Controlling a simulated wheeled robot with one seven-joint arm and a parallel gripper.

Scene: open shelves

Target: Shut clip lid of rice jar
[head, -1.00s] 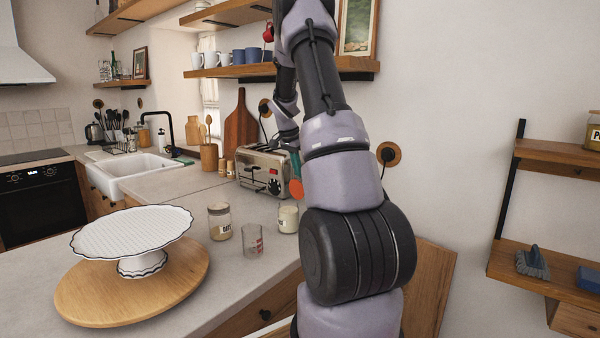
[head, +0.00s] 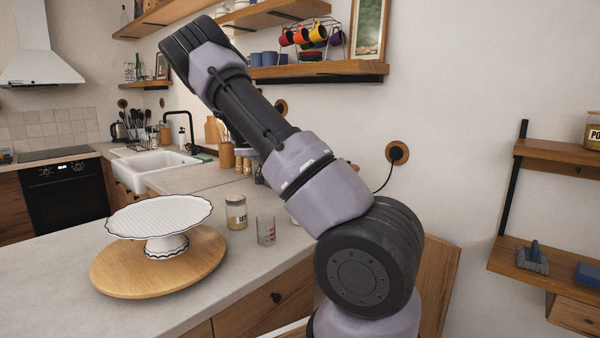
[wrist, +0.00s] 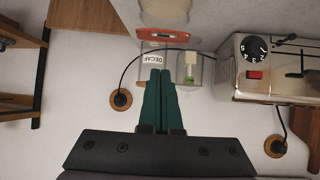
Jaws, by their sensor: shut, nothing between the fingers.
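No jar in view can be surely identified as the rice jar. In the head view a glass jar with a lid and a dark-lettered label (head: 236,212) stands on the counter; I cannot read the label for sure. In the wrist view a jar labelled DECAF (wrist: 152,62) is beyond my gripper's tips, beside a clear container with something green in it (wrist: 190,70). An orange-red piece (wrist: 168,34) lies across near the DECAF jar. My gripper (wrist: 161,72) has its green fingers together, empty, overlapping the DECAF jar in the picture; contact cannot be told. My arm hides it in the head view.
A glass measuring beaker (head: 266,230) stands beside the labelled jar. A white cake stand (head: 165,245) sits on a round wooden board (head: 120,280). A metal toaster (wrist: 268,68) is right of my gripper in the wrist view. A wall shelf (head: 320,72) hangs above the counter.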

